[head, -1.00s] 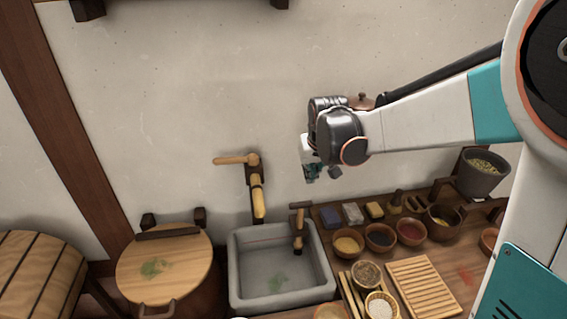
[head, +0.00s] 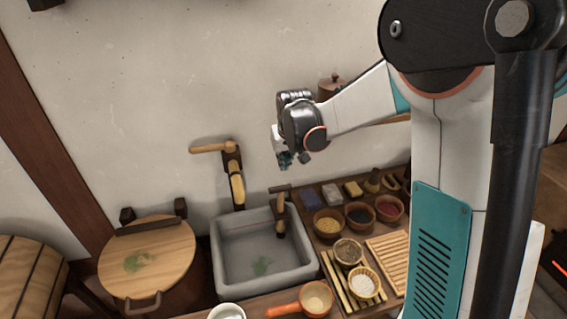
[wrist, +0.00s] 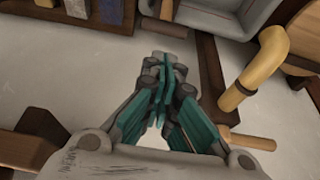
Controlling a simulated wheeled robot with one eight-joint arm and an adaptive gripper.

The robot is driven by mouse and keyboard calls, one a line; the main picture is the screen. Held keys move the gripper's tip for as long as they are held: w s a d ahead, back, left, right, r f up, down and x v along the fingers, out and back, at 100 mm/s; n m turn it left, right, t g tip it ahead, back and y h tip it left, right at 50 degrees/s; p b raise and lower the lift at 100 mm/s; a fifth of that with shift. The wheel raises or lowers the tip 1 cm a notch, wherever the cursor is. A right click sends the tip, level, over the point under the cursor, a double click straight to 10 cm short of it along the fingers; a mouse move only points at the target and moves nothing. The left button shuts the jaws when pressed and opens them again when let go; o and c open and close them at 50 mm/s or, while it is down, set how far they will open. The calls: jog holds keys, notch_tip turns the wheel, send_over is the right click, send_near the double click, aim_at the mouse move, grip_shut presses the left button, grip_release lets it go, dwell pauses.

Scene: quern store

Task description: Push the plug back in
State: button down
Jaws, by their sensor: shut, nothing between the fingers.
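A wooden peg (head: 211,148), which looks like the plug, sticks out to the left from the top of a dark wall mount (head: 232,157). A yellow spout (head: 237,190) hangs below it. How deep the peg sits, I cannot tell. In the wrist view a peg (wrist: 252,141) and the curved yellow spout (wrist: 262,62) are at the right. My gripper (head: 288,163) is in the air before the wall, right of the mount and above the sink. In the wrist view my gripper's teal fingers (wrist: 160,75) are shut and empty, apart from the peg.
Bowls, blocks and a slatted board (head: 388,255) crowd the counter at right.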

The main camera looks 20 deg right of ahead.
jog(key=b, duration=0.2)
send_over(281, 187)
notch_tip(281, 187, down, 9)
jog(key=shift+w+f, duration=0.1)
jog(key=shift+w+f+b, duration=0.15)
jog(key=shift+f+b, duration=0.2)
jog(key=shift+f, duration=0.3)
notch_tip(281, 187, down, 4)
jog(key=b, duration=0.2)
jog(key=shift+f+b, duration=0.15)
jog(key=shift+b, duration=0.25)
jog(key=p+v, duration=0.5)
jog(key=v, duration=0.9)
jog(key=shift+w+r, duration=0.2)
jog(key=shift+w, duration=0.05)
